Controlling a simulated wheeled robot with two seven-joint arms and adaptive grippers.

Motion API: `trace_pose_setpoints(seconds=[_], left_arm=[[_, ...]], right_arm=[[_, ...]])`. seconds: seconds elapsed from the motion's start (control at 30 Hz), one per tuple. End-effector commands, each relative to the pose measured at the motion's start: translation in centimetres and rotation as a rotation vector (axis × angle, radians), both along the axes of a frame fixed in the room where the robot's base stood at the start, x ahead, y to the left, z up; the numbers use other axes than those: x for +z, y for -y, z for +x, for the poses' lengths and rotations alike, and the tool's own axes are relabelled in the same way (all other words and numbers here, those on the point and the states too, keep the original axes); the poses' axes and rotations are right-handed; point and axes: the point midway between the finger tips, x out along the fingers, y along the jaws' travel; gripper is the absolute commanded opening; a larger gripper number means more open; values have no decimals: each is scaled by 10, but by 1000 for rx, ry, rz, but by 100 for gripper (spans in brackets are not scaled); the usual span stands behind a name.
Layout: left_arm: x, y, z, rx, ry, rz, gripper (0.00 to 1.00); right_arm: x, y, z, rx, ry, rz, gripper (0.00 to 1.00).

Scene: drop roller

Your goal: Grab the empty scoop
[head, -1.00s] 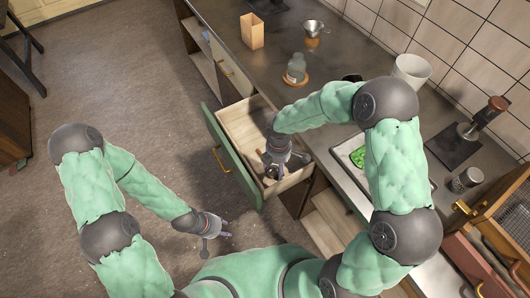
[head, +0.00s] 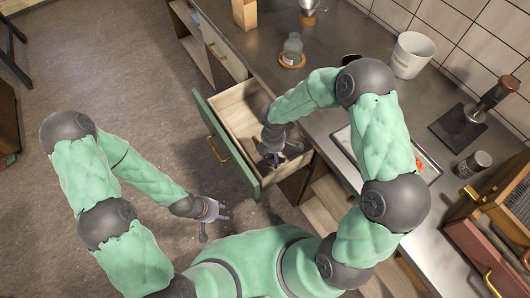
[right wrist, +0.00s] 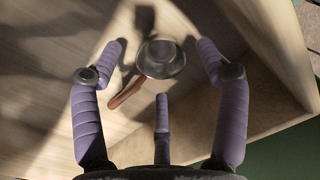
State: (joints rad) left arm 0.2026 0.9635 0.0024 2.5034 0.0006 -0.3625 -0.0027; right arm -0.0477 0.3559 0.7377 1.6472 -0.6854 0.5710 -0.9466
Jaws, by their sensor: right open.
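The scoop, a small metal cup (right wrist: 161,59) with a reddish-brown handle (right wrist: 127,92), lies on the wooden floor of the open drawer (head: 235,112). The cup looks empty. My right gripper (right wrist: 162,65) is open, its purple fingers spread around the cup without visibly gripping it. In the head view my right gripper (head: 274,158) reaches down inside the drawer's near end and largely hides the scoop. My left gripper (head: 222,210) hangs empty over the floor left of the drawer, its fingers apart.
The drawer's green front (head: 226,146) and wooden walls close around my right gripper. On the counter are a glass jar (head: 292,48) on a coaster, a white bucket (head: 411,55), a dark can (head: 470,164) and a wooden box (head: 244,14).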

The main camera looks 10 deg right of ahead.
Motion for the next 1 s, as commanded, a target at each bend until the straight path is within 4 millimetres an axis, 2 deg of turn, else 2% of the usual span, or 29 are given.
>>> trace_pose_setpoints(seconds=[0.03,0.17,0.43,0.47,0.67,1.0], left_arm=[[-9,0,0,0,0,0,40],[-16,0,0,0,0,0,40],[-15,0,0,0,0,0,40],[-15,0,0,0,0,0,40],[-15,0,0,0,0,0,40],[-14,0,0,0,0,0,40]], right_arm=[[-13,0,0,0,-1,0,75],[-29,0,-1,-1,-2,1,75],[-31,0,-1,0,0,1,75],[-31,0,-1,0,0,1,69],[-31,0,-1,0,0,1,13],[-29,0,-1,0,0,1,11]])
